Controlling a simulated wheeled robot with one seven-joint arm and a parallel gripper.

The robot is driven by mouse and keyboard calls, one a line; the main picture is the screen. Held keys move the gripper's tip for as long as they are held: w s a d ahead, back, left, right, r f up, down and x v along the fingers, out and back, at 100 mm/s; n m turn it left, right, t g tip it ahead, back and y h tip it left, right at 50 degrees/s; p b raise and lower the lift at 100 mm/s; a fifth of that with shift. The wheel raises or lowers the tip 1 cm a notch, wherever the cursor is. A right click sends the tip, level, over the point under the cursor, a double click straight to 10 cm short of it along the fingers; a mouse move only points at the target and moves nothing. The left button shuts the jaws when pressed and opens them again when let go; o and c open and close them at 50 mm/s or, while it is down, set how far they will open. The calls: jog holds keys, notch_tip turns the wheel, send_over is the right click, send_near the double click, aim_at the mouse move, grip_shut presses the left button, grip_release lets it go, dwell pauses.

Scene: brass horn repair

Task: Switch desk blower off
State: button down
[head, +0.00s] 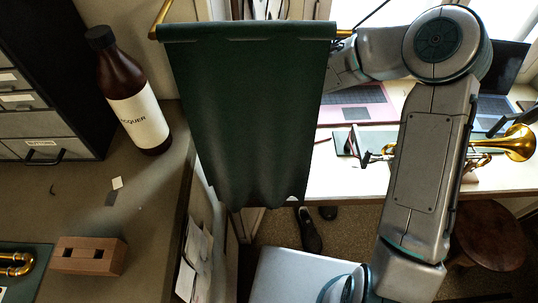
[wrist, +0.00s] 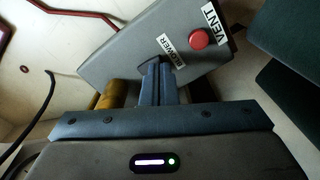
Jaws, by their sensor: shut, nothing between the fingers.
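In the wrist view a grey control box (wrist: 130,50) sits tilted. It carries a red round button (wrist: 200,39) beside a VENT label (wrist: 214,24), and a BLOWER label (wrist: 171,50). My gripper (wrist: 156,66) is shut and empty. Its fingertips are over the box face just below and left of the BLOWER label. Any blower switch there is hidden behind the fingertips, and I cannot tell whether they touch it. The blower itself is not recognisable. In the head view a dark green cloth hides my gripper and the box.
The green cloth (head: 250,110) hangs from a brass rail in mid-view. A brown lacquer bottle (head: 130,95) and a wooden block (head: 88,255) stand on the left bench. A brass horn (head: 505,145) lies beyond my arm. A dark cable (wrist: 40,110) runs left of the box; a brass-coloured cylinder (wrist: 110,95) is below.

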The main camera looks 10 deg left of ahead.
jog(key=shift+f+b, duration=0.35)
jog(key=shift+f, duration=0.1)
jog(key=shift+r+p, duration=2.75)
jog(key=shift+r, duration=0.85)
